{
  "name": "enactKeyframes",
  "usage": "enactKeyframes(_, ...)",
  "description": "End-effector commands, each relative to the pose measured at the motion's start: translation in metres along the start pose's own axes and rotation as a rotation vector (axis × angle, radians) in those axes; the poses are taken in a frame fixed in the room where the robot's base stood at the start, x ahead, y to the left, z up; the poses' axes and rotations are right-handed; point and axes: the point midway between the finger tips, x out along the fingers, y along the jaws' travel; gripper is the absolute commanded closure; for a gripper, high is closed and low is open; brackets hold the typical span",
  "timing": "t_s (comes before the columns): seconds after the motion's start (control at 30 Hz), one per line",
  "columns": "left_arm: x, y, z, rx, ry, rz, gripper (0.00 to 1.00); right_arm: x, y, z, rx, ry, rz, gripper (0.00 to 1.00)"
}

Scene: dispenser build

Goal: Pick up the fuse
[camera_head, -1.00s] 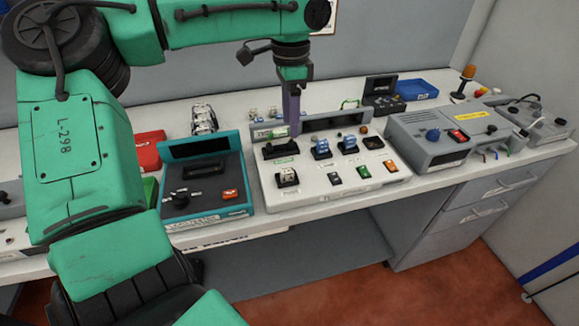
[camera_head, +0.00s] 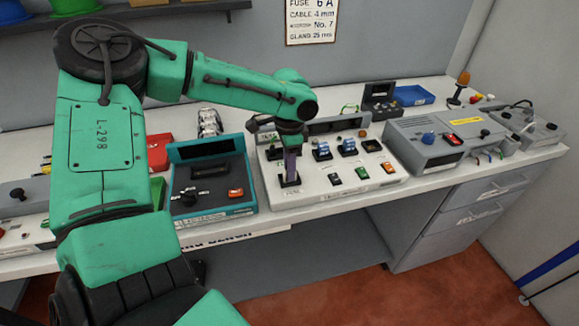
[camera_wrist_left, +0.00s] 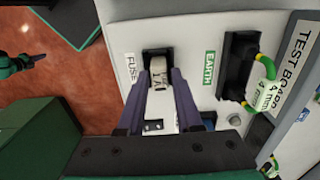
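The fuse (camera_wrist_left: 157,68) is a pale block with dark print, seated in a black socket beside the FUSE label in the left wrist view. My left gripper (camera_wrist_left: 161,76) is open, with its two purple-grey fingers pointing at the socket, one on each side of the fuse, and a gap shows between them. In the head view my left gripper (camera_head: 291,178) points down at the front left socket of the white test board (camera_head: 325,195) and mostly hides the fuse there. Whether the fingers touch the fuse cannot be told. My right gripper is not in view.
A black EARTH socket (camera_wrist_left: 238,66) with a green-yellow cable (camera_wrist_left: 266,68) sits close to the fuse. A teal-framed tester (camera_head: 212,211) stands left of the board, and a grey box (camera_head: 440,153) right of it. The table's front edge is near.

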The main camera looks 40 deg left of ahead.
Motion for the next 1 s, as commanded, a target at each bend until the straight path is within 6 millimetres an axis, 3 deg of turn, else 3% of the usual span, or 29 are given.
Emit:
enactKeyframes(0.03, 0.0, 0.0, 0.0, 0.0, 0.0, 0.0, 0.9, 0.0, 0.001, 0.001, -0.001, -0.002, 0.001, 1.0)
enactKeyframes(0.07, 0.0, 0.0, 0.0, 0.0, 0.0, 0.0, 1.0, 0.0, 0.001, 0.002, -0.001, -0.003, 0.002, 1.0)
enactKeyframes(0.37, -0.001, 0.0, 0.0, -0.001, 0.001, 0.0, 1.0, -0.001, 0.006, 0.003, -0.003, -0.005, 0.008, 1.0)
enactKeyframes(0.57, -0.016, 0.0, -0.001, -0.002, 0.003, 0.0, 1.0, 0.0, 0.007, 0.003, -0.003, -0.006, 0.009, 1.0)
enactKeyframes(0.77, -0.07, -0.001, -0.001, -0.001, 0.007, -0.003, 1.0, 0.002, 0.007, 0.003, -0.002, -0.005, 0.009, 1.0)
enactKeyframes(1.0, -0.159, 0.0, -0.001, -0.002, 0.002, -0.002, 1.0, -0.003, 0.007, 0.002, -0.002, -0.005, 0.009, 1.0)
